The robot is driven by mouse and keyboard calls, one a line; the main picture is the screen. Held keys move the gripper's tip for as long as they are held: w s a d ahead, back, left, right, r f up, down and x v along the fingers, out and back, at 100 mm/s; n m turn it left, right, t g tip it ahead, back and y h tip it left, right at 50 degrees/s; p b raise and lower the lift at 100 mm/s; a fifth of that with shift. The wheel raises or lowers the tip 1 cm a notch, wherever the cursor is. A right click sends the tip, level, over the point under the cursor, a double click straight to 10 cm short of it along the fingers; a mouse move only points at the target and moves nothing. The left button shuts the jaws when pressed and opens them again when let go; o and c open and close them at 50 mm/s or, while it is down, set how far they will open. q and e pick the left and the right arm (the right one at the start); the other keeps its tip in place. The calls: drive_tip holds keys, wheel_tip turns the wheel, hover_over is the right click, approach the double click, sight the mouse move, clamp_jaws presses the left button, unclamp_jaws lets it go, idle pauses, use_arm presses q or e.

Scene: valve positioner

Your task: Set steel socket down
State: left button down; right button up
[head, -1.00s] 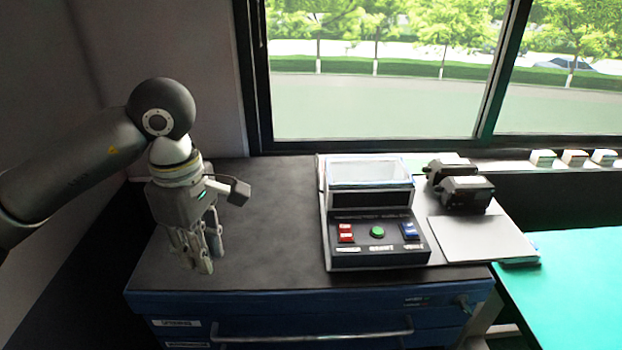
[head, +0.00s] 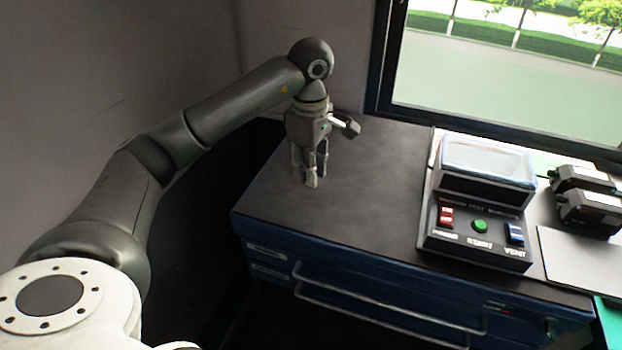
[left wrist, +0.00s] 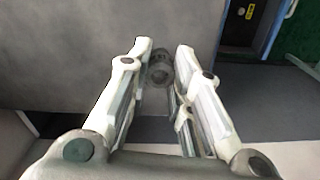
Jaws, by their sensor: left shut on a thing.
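My left gripper (head: 312,180) is over the left part of the dark cabinet top (head: 375,180), fingers pointing down. Its fingertips are low, close to the top; I cannot tell whether they or the held piece touch it. In the left wrist view the gripper (left wrist: 160,68) is shut on a small round grey piece, the steel socket (left wrist: 158,76), seen between the fingertips. In the head view the fingers hide most or all of the socket. My right gripper is not in view.
A test unit (head: 480,205) with red, green and blue buttons stands right of the gripper. Two black devices (head: 590,200) and a grey plate (head: 580,262) are farther right. The cabinet top between gripper and test unit is clear. A window (head: 510,80) is behind.

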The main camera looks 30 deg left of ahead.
use_arm(q)
drive_tip(key=shift+w+a+f+p, duration=0.15)
drive_tip(key=shift+w+a+f, duration=0.1)
drive_tip(key=shift+w+f, duration=0.2)
drive_tip(key=shift+w+a+f+p, duration=0.15)
drive_tip(key=shift+w+a+f, duration=0.15)
drive_tip(key=shift+f, duration=0.2)
wheel_tip(320, 180, down, 3)
drive_tip(key=shift+w+p, duration=0.15)
drive_tip(key=shift+p, duration=0.65)
drive_tip(key=shift+a+f, duration=0.1)
drive_tip(key=shift+f, duration=0.2)
drive_tip(key=shift+f, duration=0.15)
drive_tip(key=c, duration=1.3)
unclamp_jaws()
